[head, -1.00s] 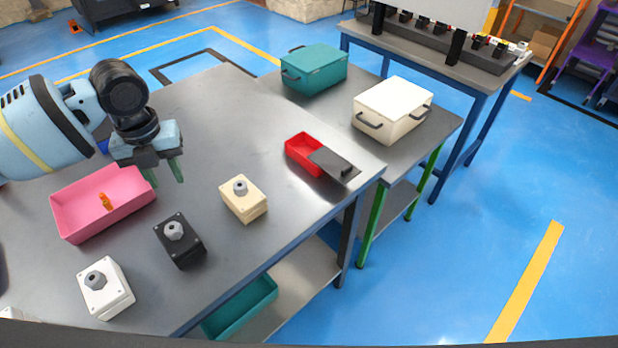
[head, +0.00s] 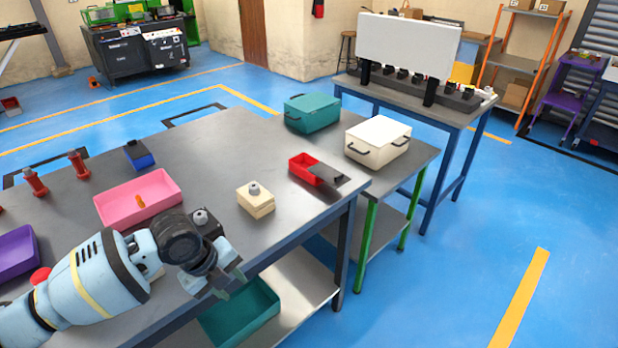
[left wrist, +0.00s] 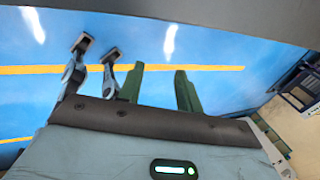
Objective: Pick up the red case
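The red case (head: 304,166) is a small open red box on the right end of the grey workbench. A dark grey flat piece (head: 328,174) lies against its right side. My left gripper (head: 230,286) is at the front edge of the workbench, to the left of the red case, nearer the camera and well apart from it. In the left wrist view its two green fingers (left wrist: 160,75) are spread with nothing between them, over blue floor. The red case does not show in the left wrist view. My right gripper is not in view.
A beige box with a grey knob (head: 255,200) stands left of the red case. A pink tray (head: 165,187) lies farther left. A white case (head: 379,143) and a teal case (head: 312,113) stand on the adjoining table. A teal bin (head: 245,315) sits on the lower shelf.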

